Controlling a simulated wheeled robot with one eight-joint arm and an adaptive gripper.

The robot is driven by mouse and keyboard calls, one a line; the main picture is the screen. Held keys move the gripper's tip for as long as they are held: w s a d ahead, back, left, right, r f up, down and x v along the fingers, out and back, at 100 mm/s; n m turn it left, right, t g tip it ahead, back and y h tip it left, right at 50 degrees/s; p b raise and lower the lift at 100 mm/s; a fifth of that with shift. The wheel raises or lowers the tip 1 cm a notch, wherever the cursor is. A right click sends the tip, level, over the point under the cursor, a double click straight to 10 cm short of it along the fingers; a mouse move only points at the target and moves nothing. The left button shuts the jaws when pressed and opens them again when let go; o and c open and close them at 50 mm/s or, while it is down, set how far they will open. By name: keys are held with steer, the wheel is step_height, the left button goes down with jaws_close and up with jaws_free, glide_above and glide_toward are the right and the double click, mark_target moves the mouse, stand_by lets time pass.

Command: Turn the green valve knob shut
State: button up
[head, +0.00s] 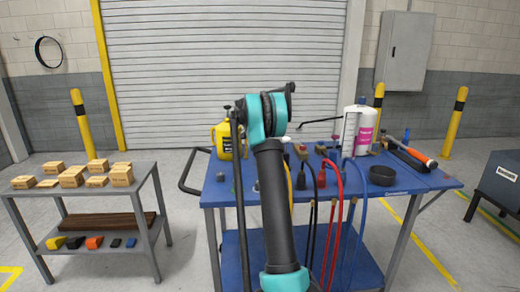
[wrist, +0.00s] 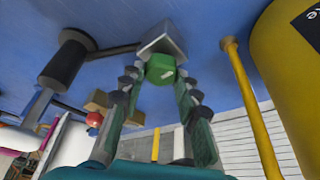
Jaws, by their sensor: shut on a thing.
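The green valve knob (wrist: 160,68) shows in the wrist view, below a grey metal block (wrist: 163,40) against the blue bench top. My gripper (wrist: 160,76) has its two dark fingers on either side of the knob, closed on it. The marking on the knob's face is a small pale streak, too small to read as a position. In the head view my arm stands in front of the blue bench (head: 415,185), and I cannot make out the gripper or the green knob there.
In the wrist view a yellow container (wrist: 285,70) and a yellow rod (wrist: 250,110) stand close at right. A black cylinder (wrist: 68,62) and a red knob (wrist: 93,119) are at left. Red (head: 339,210) and blue hoses (head: 363,215) hang off the bench front.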

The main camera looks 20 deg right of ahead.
steer(key=o, duration=1.2)
steer(key=shift+c, duration=0.2)
steer(key=shift+r, duration=0.1)
steer(key=v, duration=1.1)
steer(key=shift+a+r, duration=0.3)
steer(key=shift+r, duration=0.05)
steer(key=shift+s, duration=0.15)
steer(key=s+a+f+n+t+y, duration=0.1)
steer(key=s+a+f+n, duration=0.3)
steer(key=s, duration=1.2)
steer(key=s+a+f+n+y, duration=0.1)
steer(key=s+a+f+n, duration=0.4)
steer(key=s, duration=1.2)
steer(key=s+a+f+n+t+y, duration=0.1)
steer(key=s+a+f+n, duration=0.3)
steer(key=s+a+f, duration=0.7)
steer(key=s+f+y, duration=0.1)
steer(key=s+f, duration=0.4)
steer(key=shift+s+a+n+t, duration=0.2)
steer(key=shift+s+n+t, duration=0.1)
steer(key=shift+s, duration=0.1)
